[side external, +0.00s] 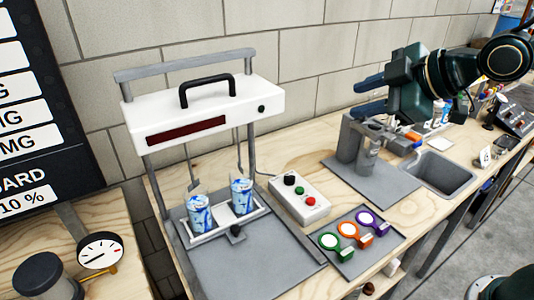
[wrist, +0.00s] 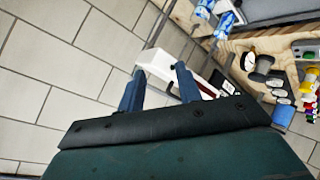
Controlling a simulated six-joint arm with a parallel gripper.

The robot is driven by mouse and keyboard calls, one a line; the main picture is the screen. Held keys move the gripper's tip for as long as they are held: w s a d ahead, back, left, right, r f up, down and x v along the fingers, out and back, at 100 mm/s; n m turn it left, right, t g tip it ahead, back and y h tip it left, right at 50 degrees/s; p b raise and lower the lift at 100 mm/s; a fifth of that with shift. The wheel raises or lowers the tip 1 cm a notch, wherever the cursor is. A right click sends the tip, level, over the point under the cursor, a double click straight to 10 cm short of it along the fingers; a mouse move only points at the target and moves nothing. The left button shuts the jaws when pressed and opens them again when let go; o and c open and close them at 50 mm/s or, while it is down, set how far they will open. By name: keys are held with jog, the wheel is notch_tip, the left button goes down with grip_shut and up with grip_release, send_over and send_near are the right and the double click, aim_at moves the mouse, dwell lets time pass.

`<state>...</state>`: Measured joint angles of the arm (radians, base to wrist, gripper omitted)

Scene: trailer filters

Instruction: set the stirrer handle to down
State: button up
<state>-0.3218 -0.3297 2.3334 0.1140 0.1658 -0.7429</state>
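The stirrer (side external: 205,110) stands at the left of the bench in the side view, with a white head on a grey frame. Its black handle (side external: 205,80) arches above the head. Two thin paddles hang from the head over two blue-and-white cups (side external: 200,215), their lower ends near the cup rims. Part of the white head (wrist: 157,62) also shows beyond the fingers in the wrist view. My gripper (side external: 358,95) is at the right, well apart from the handle, with its blue fingers pointing left. In the wrist view my gripper (wrist: 159,70) is open, and I see nothing held.
A control box (side external: 300,198) with knobs sits beside the stirrer. A grey tray (side external: 347,262) holds green, orange and purple ringed tools. A grey stand (side external: 355,140) is below my gripper, with a sink (side external: 440,172) to its right. A dial gauge (side external: 99,251) is at the lower left.

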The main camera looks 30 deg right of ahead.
jog(key=w+a+r+n+t+y, duration=0.2)
jog(key=w+a+n, duration=0.4)
jog(key=a, duration=0.2)
jog(key=n+t+y, duration=0.2)
jog(key=n, duration=0.3)
send_near(211, 81)
jog(key=v, duration=0.3)
jog(key=shift+w+r, duration=0.1)
jog(key=shift+r, duration=0.1)
jog(key=shift+x, duration=6.85)
jog(key=shift+f, duration=0.2)
grip_shut()
